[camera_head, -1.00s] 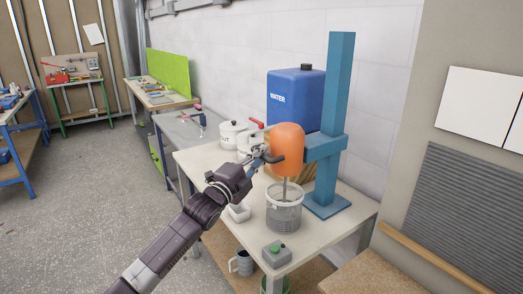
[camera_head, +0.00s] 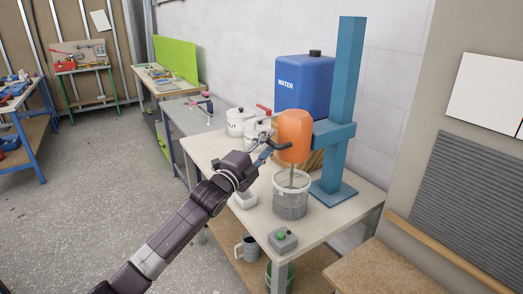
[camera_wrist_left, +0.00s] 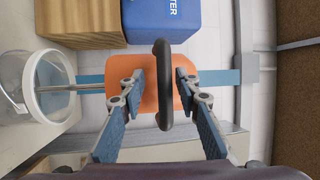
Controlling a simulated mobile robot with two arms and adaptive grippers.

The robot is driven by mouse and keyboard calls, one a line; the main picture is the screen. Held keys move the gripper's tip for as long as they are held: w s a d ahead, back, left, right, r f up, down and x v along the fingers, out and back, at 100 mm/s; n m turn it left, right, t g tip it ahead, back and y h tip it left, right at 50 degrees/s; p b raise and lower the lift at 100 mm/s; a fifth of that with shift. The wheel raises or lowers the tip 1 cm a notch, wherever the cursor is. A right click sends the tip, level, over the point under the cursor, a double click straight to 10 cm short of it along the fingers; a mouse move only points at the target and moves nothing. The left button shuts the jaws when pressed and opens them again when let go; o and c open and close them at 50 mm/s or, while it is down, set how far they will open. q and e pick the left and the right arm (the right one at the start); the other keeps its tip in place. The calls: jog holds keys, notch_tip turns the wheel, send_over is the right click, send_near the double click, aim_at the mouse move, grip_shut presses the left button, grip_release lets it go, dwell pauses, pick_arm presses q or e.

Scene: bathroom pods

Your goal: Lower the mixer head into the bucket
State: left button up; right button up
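The orange mixer head (camera_head: 295,130) is on an arm of the blue stand (camera_head: 345,75), above the clear-walled bucket (camera_head: 291,203). Its thin shaft (camera_head: 292,179) points down to the bucket's mouth; how deep it reaches is hard to tell. A dark curved handle (camera_head: 281,146) sticks out from the head's front. My left gripper (camera_head: 267,151) is at this handle. In the left wrist view the black handle (camera_wrist_left: 163,85) stands between the parted fingers of my left gripper (camera_wrist_left: 160,78), with a gap on each side. My right gripper is not in view.
A blue water container (camera_head: 303,85) and white pots (camera_head: 240,121) stand behind on the workbench (camera_head: 205,147). A small white tray (camera_head: 245,199) and a grey box with a green button (camera_head: 282,240) are near the front edge. Open floor (camera_head: 80,200) lies left.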

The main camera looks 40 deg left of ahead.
pick_arm(q)
jog(key=s+f, duration=0.2)
jog(key=s, duration=0.9)
jog(key=shift+s, duration=0.35)
